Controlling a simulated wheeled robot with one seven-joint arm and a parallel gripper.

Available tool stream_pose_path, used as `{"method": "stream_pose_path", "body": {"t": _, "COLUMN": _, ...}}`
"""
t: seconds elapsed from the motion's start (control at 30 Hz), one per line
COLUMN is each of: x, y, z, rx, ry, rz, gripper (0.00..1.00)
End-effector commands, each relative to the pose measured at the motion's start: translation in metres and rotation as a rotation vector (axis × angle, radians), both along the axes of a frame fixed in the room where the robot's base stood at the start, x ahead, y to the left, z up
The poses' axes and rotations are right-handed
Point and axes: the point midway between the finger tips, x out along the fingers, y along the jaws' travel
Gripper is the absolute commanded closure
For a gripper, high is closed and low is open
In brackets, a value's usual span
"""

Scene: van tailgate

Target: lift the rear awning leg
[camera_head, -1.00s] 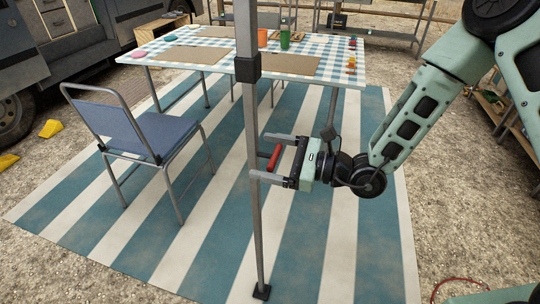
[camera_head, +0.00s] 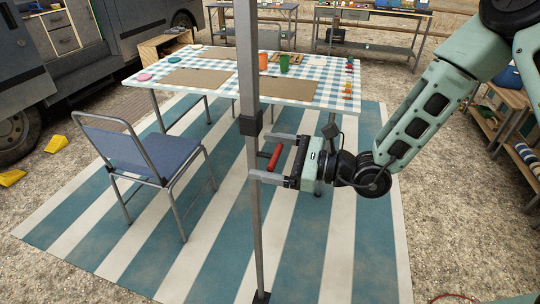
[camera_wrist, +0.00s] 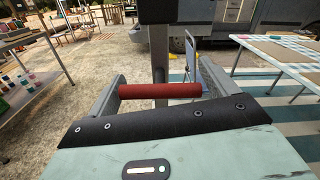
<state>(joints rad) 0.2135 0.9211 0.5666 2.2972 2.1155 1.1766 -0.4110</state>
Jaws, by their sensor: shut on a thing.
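The awning leg is a grey upright pole (camera_head: 255,210) with a black collar (camera_head: 250,123) on it and a dark foot (camera_head: 262,297) at the picture's bottom edge. Its red grip bar (camera_head: 274,158) sits beside the pole, just below the collar. My gripper (camera_head: 263,156) comes from the right and is shut on the red bar. In the wrist view the red bar (camera_wrist: 160,90) spans between the two fingers, with the pole (camera_wrist: 160,55) behind it and a dark block above. Whether the foot touches the mat is hard to tell, as it is partly cut off.
A blue folding chair (camera_head: 160,160) stands left of the pole on the striped mat (camera_head: 100,232). A table with a checked cloth (camera_head: 316,70) stands behind the pole. A wooden shelf unit (camera_head: 505,105) is at the right. Open ground lies between mat and shelf.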

Motion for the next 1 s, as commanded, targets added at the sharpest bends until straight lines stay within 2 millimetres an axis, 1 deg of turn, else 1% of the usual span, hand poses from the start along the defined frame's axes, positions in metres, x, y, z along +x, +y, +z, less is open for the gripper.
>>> {"method": "stream_pose_path", "body": {"t": 0.03, "x": 0.001, "y": 0.001, "z": 0.006, "rx": 0.014, "ry": -0.009, "rz": -0.001, "gripper": 0.56}}
{"method": "stream_pose_path", "body": {"t": 0.07, "x": 0.001, "y": 0.001, "z": 0.006, "rx": 0.013, "ry": -0.009, "rz": -0.001, "gripper": 0.06}}
{"method": "stream_pose_path", "body": {"t": 0.1, "x": 0.001, "y": 0.001, "z": 0.006, "rx": 0.012, "ry": -0.009, "rz": -0.001, "gripper": 0.0}}
{"method": "stream_pose_path", "body": {"t": 0.47, "x": 0.001, "y": 0.0, "z": 0.003, "rx": 0.006, "ry": -0.007, "rz": 0.0, "gripper": 0.0}}
{"method": "stream_pose_path", "body": {"t": 0.57, "x": 0.0, "y": -0.005, "z": 0.003, "rx": 0.006, "ry": -0.006, "rz": -0.002, "gripper": 0.0}}
{"method": "stream_pose_path", "body": {"t": 0.67, "x": -0.004, "y": -0.016, "z": 0.002, "rx": 0.005, "ry": -0.005, "rz": -0.003, "gripper": 0.0}}
{"method": "stream_pose_path", "body": {"t": 0.73, "x": -0.009, "y": -0.029, "z": 0.002, "rx": 0.006, "ry": -0.005, "rz": -0.005, "gripper": 0.0}}
{"method": "stream_pose_path", "body": {"t": 1.0, "x": -0.03, "y": -0.089, "z": 0.002, "rx": 0.007, "ry": -0.007, "rz": -0.006, "gripper": 0.0}}
